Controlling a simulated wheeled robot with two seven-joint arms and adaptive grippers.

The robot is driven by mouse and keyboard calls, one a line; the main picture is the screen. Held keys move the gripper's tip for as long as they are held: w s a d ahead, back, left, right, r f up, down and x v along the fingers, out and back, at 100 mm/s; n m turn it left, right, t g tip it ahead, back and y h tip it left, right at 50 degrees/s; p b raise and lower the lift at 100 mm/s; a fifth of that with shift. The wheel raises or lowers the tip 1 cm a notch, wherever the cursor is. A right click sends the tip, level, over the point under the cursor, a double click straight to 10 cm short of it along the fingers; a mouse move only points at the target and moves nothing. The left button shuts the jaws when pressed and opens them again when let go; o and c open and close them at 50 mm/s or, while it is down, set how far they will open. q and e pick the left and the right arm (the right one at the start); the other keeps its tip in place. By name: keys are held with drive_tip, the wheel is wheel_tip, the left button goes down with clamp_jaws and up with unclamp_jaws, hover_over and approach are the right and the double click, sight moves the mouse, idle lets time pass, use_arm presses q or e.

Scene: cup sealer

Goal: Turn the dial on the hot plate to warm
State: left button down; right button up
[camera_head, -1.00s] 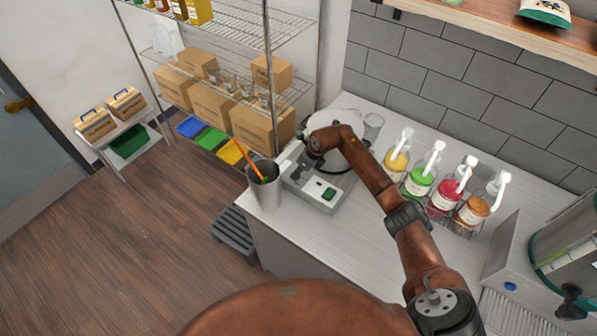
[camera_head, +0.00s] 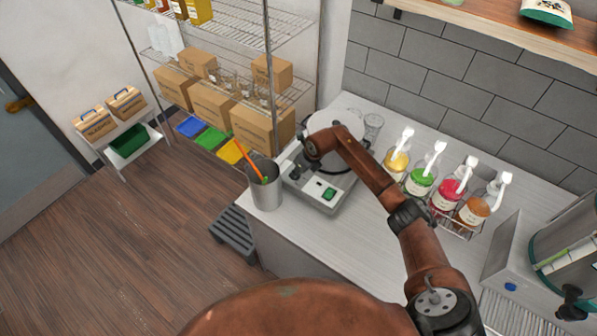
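The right gripper (camera_head: 306,163) points down over the front left part of the hot plate. Its fingers are small and dark here, so I cannot tell their opening or whether they touch anything. I cannot make out the dial; the gripper and wrist cover that area. My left gripper is not in view.
A metal cup (camera_head: 266,192) with an orange stick stands just left of the hot plate, close to the gripper. A rack of pump bottles (camera_head: 419,180) stands to the right. A clear glass (camera_head: 373,127) stands behind. Counter (camera_head: 350,240) in front is clear.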

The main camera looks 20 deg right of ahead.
drive_tip(key=shift+a+m+h, duration=0.2)
drive_tip(key=shift+m+h, duration=0.2)
drive_tip(key=shift+m, duration=0.4)
drive_tip(key=shift+a+m+t+h, duration=0.1)
drive_tip(key=shift+m+t+h, duration=0.2)
drive_tip(key=shift+m, duration=0.7)
drive_tip(key=shift+a+m+h+b, duration=0.1)
drive_tip(key=shift+m+h+b, duration=0.3)
drive_tip(key=shift+m+b, duration=0.4)
drive_tip(key=m+h+b, duration=0.1)
drive_tip(key=m, duration=0.1)
drive_tip(key=shift+a+f+m, duration=0.1)
drive_tip(key=shift+m, duration=0.3)
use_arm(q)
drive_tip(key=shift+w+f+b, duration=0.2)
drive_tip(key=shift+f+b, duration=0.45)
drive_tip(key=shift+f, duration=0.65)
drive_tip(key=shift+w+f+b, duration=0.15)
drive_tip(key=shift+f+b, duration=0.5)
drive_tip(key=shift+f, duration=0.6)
use_arm(e)
drive_tip(key=shift+w+a+m+h, duration=0.1)
drive_tip(key=shift+m+h, duration=0.5)
drive_tip(key=shift+m, duration=1.3)
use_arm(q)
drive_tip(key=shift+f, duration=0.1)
